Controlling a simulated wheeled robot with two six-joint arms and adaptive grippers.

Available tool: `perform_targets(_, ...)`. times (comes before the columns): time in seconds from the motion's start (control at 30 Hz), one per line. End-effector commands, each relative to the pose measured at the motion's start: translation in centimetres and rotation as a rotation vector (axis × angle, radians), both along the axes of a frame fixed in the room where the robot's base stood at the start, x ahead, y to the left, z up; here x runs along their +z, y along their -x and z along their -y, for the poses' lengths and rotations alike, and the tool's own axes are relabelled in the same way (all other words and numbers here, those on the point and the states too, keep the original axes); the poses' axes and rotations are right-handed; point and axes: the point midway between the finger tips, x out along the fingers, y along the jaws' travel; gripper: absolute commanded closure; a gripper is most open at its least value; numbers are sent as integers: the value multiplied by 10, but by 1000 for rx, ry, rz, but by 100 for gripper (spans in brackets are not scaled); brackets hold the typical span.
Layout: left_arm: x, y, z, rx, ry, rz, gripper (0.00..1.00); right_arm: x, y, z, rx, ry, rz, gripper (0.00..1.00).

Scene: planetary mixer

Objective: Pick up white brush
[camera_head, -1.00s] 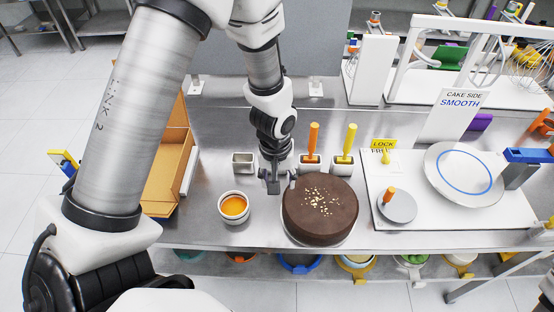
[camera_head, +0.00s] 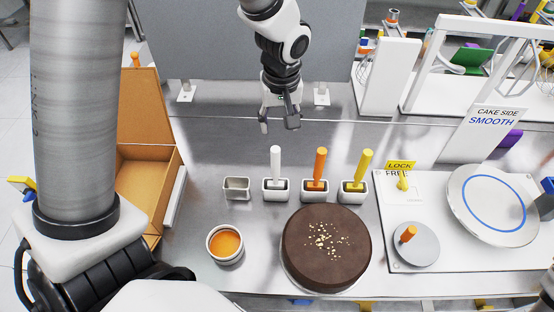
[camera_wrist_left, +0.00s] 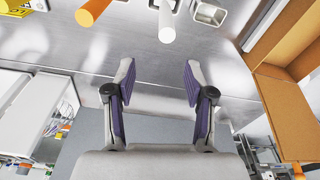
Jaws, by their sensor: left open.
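The white brush (camera_head: 275,161) stands upright, handle up, in a small white holder (camera_head: 276,194) on the steel table. Its handle (camera_wrist_left: 166,22) also shows at the top of the left wrist view. My left gripper (camera_head: 279,124) is open and empty. In the head view it is behind and above the white brush, apart from it. In the left wrist view its two fingers (camera_wrist_left: 158,83) are spread with nothing between them, and the brush handle lies beyond their tips. My right gripper is not in view. The brush's lower end is hidden in the holder.
An orange brush (camera_head: 319,163) and a yellow brush (camera_head: 363,167) stand in holders to the right. An empty metal cup (camera_head: 237,188) is to the left. A chocolate cake (camera_head: 300,260), a bowl of orange filling (camera_head: 226,243) and a cardboard box (camera_head: 136,190) are nearby.

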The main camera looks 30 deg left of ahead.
Motion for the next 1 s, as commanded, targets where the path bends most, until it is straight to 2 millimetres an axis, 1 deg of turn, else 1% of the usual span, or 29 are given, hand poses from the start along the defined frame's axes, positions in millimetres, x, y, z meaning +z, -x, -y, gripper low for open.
perform_targets(0.03, -19, 0, 0, 0, -1, 1, 46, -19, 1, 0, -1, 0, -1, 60)
perform_targets(0.2, -48, 0, 0, -1, -1, 1, 46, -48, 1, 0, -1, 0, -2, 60)
perform_targets(0.27, -53, 0, 0, -1, -1, 1, 46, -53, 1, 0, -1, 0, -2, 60)
perform_targets(0.3, -59, 1, 0, -1, -1, 1, 46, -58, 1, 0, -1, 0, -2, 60)
perform_targets(0.4, -65, 0, 0, -1, -1, -1, 46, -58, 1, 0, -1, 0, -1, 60)
perform_targets(0.57, -84, 0, -3, -1, 0, -3, 46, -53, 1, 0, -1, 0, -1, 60)
perform_targets(0.67, -98, 2, -6, -1, 2, -4, 46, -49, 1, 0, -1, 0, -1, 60)
perform_targets(0.8, -125, 2, -10, -2, 0, -3, 46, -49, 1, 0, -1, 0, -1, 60)
perform_targets(0.83, -129, 1, -11, -2, -1, -2, 46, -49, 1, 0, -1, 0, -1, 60)
perform_targets(0.9, -134, 0, -11, -1, 0, 0, 46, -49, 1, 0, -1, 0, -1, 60)
perform_targets(1.0, -135, 0, -11, 0, 0, 1, 46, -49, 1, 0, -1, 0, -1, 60)
